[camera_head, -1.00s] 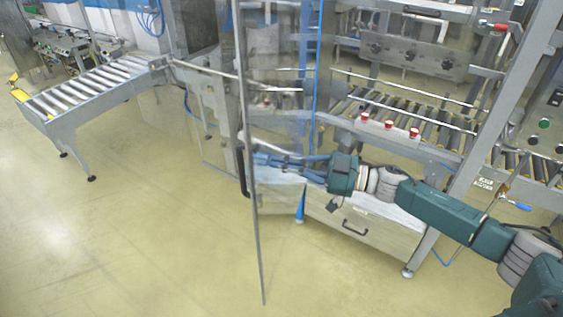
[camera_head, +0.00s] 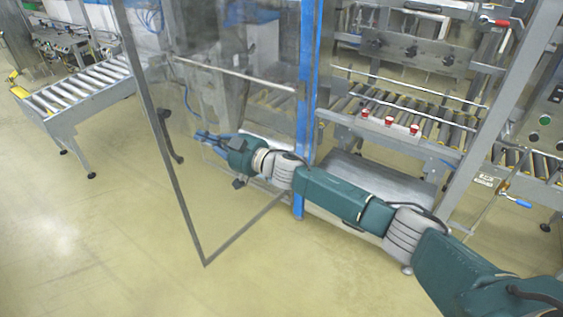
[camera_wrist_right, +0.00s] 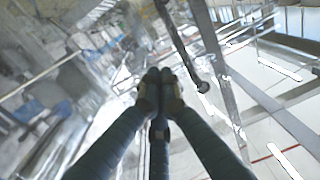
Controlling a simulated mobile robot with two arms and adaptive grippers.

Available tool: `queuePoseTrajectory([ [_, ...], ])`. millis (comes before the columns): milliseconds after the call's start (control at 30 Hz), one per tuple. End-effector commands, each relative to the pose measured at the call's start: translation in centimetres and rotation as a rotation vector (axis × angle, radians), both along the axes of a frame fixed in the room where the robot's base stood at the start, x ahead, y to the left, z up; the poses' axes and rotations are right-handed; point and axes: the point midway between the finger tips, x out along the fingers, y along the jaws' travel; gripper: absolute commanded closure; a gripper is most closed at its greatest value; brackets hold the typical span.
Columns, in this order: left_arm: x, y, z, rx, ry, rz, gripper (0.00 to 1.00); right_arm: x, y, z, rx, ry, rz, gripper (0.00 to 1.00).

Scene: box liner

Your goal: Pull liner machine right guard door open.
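The right guard door is a clear panel in a grey metal frame (camera_head: 160,120). It stands swung wide out to the left from the blue post (camera_head: 307,90), its lower corner low over the floor. Its dark handle (camera_head: 172,138) is on the free edge; in the wrist view the handle (camera_wrist_right: 184,48) passes right of the fingertips. My right gripper (camera_head: 200,136) is beside the panel near the handle, its fingers closed together (camera_wrist_right: 160,76) with nothing between them. I cannot tell if they touch the panel. My left gripper is not in view.
The machine opening right of the post shows a roller conveyor (camera_head: 440,130) and red buttons (camera_head: 389,121). Another roller conveyor (camera_head: 85,90) stands at the left. A grey slanted post (camera_head: 495,130) rises at the right. The floor (camera_head: 90,220) in front is clear.

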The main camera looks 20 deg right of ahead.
Motion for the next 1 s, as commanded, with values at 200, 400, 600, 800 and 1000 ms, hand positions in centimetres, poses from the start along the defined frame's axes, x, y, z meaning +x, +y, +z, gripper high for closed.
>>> queuePoseTrajectory([
  [200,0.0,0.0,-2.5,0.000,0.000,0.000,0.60,3.5,2.8,-0.4,0.005,0.000,-0.123,1.00],
  [400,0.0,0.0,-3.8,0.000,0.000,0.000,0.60,5.7,4.0,-0.3,0.005,0.002,-0.208,1.00],
  [600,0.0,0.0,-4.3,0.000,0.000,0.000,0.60,6.9,4.5,-0.2,0.002,0.000,-0.252,1.00],
  [800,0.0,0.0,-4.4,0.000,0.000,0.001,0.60,7.2,4.6,-0.1,0.000,0.001,-0.265,1.00],
  [1000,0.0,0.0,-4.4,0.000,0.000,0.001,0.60,7.2,4.6,0.0,0.000,0.000,-0.264,1.00],
])
